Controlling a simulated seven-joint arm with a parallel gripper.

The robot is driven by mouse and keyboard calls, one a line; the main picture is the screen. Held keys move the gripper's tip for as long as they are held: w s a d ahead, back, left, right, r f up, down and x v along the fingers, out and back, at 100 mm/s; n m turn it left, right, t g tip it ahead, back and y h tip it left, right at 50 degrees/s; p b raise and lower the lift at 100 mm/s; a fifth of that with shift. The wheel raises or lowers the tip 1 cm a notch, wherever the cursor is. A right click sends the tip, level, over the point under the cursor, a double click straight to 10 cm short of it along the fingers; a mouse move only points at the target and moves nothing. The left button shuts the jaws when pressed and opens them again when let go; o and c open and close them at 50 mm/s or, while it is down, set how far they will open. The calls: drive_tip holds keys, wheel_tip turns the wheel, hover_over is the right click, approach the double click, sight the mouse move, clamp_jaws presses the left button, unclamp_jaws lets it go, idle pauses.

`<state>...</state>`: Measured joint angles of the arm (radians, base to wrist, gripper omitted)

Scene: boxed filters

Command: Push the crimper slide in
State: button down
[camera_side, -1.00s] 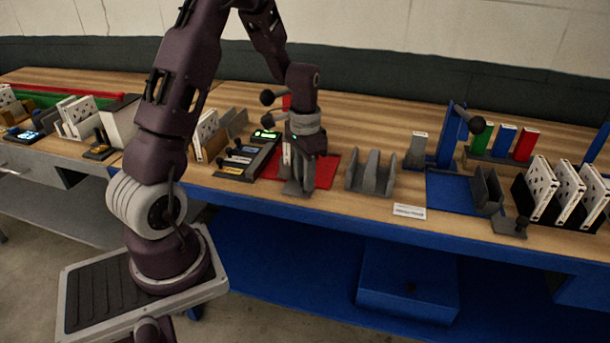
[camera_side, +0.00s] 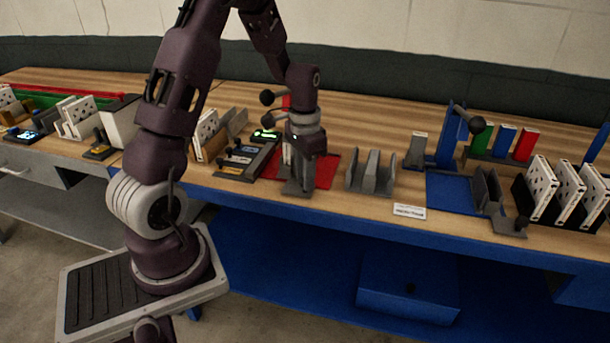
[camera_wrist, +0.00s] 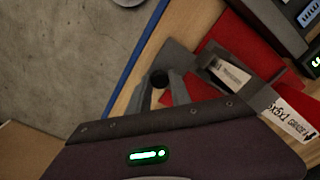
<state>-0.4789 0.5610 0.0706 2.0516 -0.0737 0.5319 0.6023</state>
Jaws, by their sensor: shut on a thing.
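My gripper (camera_side: 302,172) is low over the front of the red crimping station, whose red base plate (camera_side: 326,170) shows beside it in the side view. In the wrist view, the two grey fingertips of my gripper (camera_wrist: 159,88) stand on either side of a round black knob (camera_wrist: 158,75), shut on it. The grey slide (camera_wrist: 187,62) lies just beyond the knob, next to the red plate. A labelled pale piece (camera_wrist: 229,72) sits in a grey holder on the slide. My wrist hides much of the station in the side view.
A grey slotted holder (camera_side: 371,174) stands right of the red station. Farther right is a blue station (camera_side: 450,150) with a lever and a black rack of white filters (camera_side: 567,190). A dark unit with a lit display (camera_side: 264,135) stands left. The bench front edge is close.

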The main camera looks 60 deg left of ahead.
sight(291, 189)
idle(0.3)
drive_tip(key=shift+s+a, duration=1.2)
drive_tip(key=shift+a, duration=0.1)
drive_tip(key=c, duration=1.2)
unclamp_jaws()
drive_tip(key=shift+s, duration=0.1)
drive_tip(key=shift+o, duration=0.2)
